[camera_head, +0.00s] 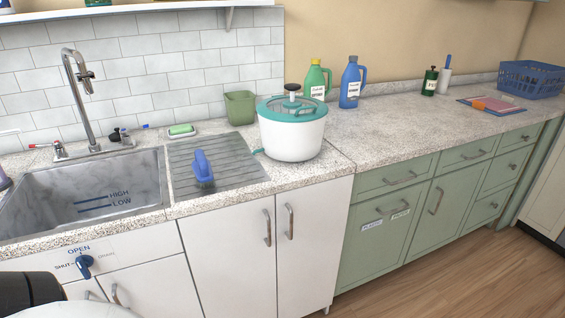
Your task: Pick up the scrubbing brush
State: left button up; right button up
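The scrubbing brush (202,166) has a blue handle and stands with its dark bristles down on the grey ridged drainboard (240,175), just right of the sink. Nothing is holding it. Neither of my grippers shows in the head view. A black and white part at the bottom left corner looks like part of my own body.
The steel sink (140,190) and tall faucet (84,110) are left of the brush. A white pot with teal lid (292,135) stands close on its right. A green sponge dish (181,130) and green bin (240,107) are behind. The counter's right part has free room.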

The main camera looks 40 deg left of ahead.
aim_at(201, 167)
jog(key=z, duration=0.3)
jog(key=i, duration=0.85)
jog(key=u, duration=1.9)
